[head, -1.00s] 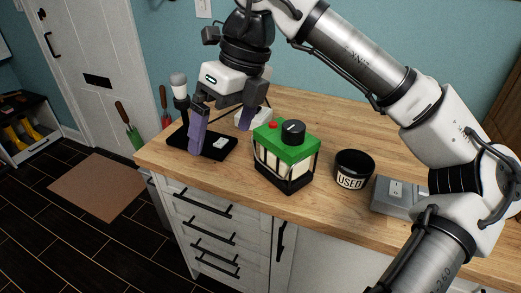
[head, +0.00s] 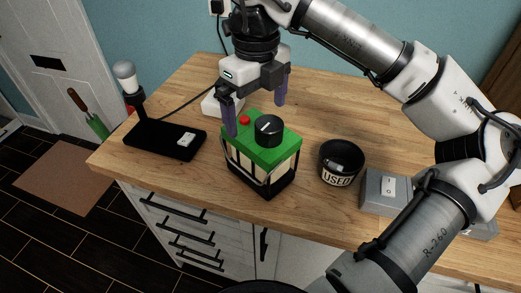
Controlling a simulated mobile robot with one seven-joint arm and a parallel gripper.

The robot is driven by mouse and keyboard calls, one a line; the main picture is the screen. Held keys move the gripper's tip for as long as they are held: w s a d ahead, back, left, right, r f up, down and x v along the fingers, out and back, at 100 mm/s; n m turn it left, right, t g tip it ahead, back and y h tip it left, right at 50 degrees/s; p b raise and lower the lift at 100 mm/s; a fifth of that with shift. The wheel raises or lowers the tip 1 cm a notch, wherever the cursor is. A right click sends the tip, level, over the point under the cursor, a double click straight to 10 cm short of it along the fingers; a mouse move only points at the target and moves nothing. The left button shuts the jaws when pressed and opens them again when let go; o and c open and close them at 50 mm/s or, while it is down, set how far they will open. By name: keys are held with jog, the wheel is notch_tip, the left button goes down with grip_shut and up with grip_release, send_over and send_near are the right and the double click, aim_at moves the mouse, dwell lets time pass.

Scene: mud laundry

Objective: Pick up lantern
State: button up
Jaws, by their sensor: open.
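The lantern (head: 259,158) stands upright on the wooden counter. It has a green top with a black knob and a red button, pale sides and a black frame and base. My gripper (head: 255,118) is open, with its two purple fingers spread above and behind the lantern's top. The left finger shows in front of or close to the top's left back edge. The right finger hangs behind the top, higher in the picture. I cannot tell whether either finger touches the lantern. Nothing is between the fingers.
A black lamp base (head: 165,139) with a white bulb stands left of the lantern. A black bowl marked USED (head: 341,162) and a grey switch box (head: 385,191) stand to the right. A white object (head: 217,103) lies behind. The counter (head: 320,112) is clear behind the bowl.

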aim_at(261, 153)
jog(key=shift+d+f+p, duration=0.15)
jog(key=shift+f+p, duration=0.4)
jog(key=shift+f, duration=1.15)
jog(key=shift+d+f+p, duration=0.15)
jog(key=shift+f+p, duration=0.35)
jog(key=shift+f, duration=1.2)
jog(key=shift+c, duration=0.4)
jog(key=shift+r, duration=0.1)
jog(key=c, duration=1.7)
